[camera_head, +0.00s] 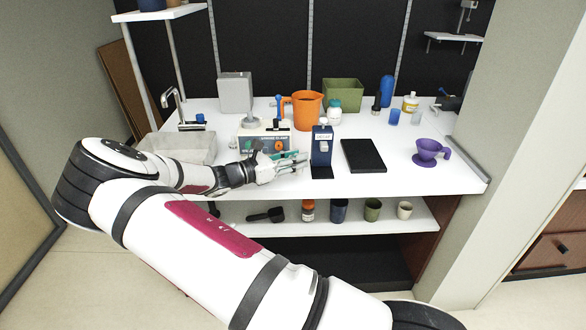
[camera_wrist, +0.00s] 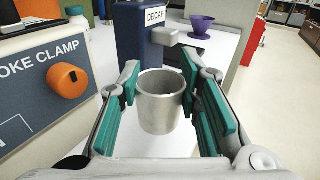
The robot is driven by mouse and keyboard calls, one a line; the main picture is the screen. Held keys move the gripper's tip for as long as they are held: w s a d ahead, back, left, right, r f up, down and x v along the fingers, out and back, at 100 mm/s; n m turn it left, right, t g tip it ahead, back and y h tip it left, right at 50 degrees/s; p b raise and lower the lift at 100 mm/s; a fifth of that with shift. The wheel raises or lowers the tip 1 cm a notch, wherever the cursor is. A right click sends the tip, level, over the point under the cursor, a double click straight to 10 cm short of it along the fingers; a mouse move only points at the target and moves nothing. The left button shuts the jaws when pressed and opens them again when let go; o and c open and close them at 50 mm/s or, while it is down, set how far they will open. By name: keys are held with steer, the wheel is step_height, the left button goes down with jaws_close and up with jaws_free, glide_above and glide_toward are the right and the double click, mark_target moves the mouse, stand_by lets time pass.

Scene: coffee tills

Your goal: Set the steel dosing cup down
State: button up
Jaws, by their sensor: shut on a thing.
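The steel dosing cup (camera_wrist: 160,108) is a plain grey cylinder, upright with its open rim up, seen in the wrist view. My gripper (camera_wrist: 160,80) is shut on it, with teal-padded fingers on its left and right sides. In the head view my gripper (camera_head: 291,164) is low over the front of the white counter (camera_head: 400,180), just left of the dark blue DECAF dispenser (camera_head: 321,147). The cup is too small to make out clearly there. I cannot tell whether its base touches the counter. The DECAF dispenser (camera_wrist: 140,38) stands just beyond the cup in the wrist view.
A machine with an orange knob (camera_wrist: 66,80), labelled "OKE CLAMP", stands close on the left. Right of the dispenser lie a flat black pad (camera_head: 363,156) and a purple dripper (camera_head: 429,151). An orange jug (camera_head: 307,111) stands behind. Bare counter shows around the pad.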

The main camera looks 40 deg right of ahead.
steer(key=shift+w+d, duration=0.1)
steer(key=shift+w, duration=0.25)
step_height(320, 180, down, 4)
steer(key=shift+r, duration=0.2)
steer(key=o, duration=1.1)
